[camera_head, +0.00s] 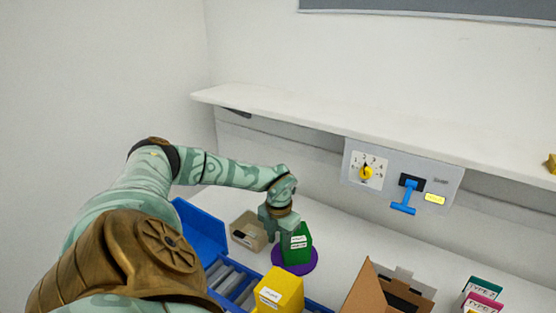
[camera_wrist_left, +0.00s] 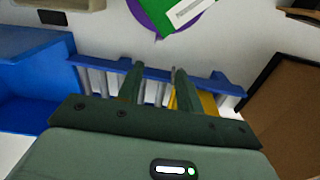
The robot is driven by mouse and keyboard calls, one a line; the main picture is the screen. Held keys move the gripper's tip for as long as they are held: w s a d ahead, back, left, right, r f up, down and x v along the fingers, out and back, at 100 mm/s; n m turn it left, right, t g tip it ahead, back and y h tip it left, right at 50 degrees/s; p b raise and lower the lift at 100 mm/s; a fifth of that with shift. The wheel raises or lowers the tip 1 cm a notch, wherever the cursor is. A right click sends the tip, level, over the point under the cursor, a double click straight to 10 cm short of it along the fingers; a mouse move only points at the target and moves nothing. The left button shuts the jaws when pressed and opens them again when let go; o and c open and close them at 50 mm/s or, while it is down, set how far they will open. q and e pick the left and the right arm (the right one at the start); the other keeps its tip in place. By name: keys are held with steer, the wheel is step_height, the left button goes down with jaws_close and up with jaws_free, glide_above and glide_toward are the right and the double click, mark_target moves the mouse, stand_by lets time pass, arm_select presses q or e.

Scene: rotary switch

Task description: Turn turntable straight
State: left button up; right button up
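The turntable is a purple round disc (camera_head: 312,263) on the white table, with a green block (camera_head: 303,243) bearing a white label standing on it. In the left wrist view the disc (camera_wrist_left: 142,14) and the green block (camera_wrist_left: 178,22) show at the top edge, with the block turned at a slant. My left gripper (camera_head: 272,236) is beside the green block, on its left, and overlaps it slightly in the head view. In the wrist view its two fingers (camera_wrist_left: 158,72) are apart with nothing between them. I cannot tell if it touches the block. My right gripper is not in view.
A blue slotted rack (camera_head: 235,285), a yellow box (camera_head: 280,288) and a small cardboard box (camera_head: 245,229) stand close around. An open brown carton (camera_head: 362,290) is at the front right. A panel with a yellow dial (camera_head: 366,173) and blue lever (camera_head: 405,202) hangs under the shelf (camera_head: 330,118).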

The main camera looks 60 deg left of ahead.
arm_select(q)
steer(key=shift+r, duration=1.55)
